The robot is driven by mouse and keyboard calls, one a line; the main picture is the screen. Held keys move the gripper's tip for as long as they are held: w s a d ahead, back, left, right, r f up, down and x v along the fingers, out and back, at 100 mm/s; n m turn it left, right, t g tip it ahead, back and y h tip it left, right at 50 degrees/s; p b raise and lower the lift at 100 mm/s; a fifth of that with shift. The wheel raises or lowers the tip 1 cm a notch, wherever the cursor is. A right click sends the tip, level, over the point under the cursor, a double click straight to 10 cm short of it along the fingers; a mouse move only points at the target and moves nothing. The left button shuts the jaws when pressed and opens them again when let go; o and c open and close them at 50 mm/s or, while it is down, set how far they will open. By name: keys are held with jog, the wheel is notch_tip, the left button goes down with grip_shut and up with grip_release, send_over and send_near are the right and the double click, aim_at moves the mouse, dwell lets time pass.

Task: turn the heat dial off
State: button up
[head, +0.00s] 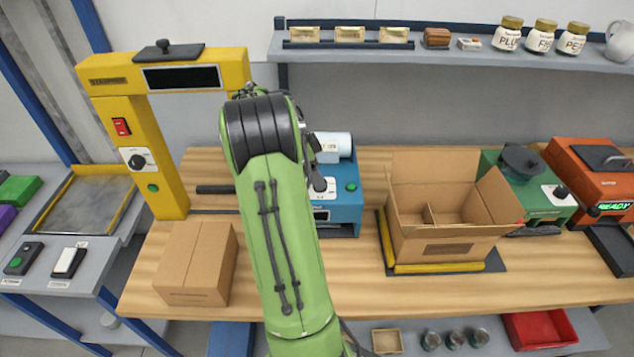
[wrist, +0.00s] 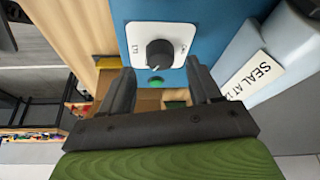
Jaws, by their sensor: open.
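The plate's small markings and the dial's setting are too small to read. My gripper (wrist: 160,66) is open and empty, facing the panel, with one finger on each side of the dial in the picture. The dial appears beyond the fingertips, with no contact visible. In the head view, the blue machine (head: 345,222) stands on the bench.
A green button (wrist: 155,81) is near the dial. Left of the blue machine are a closed carton (head: 197,270) and a yellow machine (head: 165,150) with its own black dial (head: 137,161). Right are an open carton (head: 446,247), a green machine (head: 550,205) and an orange machine (head: 598,180).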

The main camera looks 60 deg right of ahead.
jog(key=x, duration=0.3)
jog(key=shift+w, duration=0.1)
jog(key=c, duration=1)
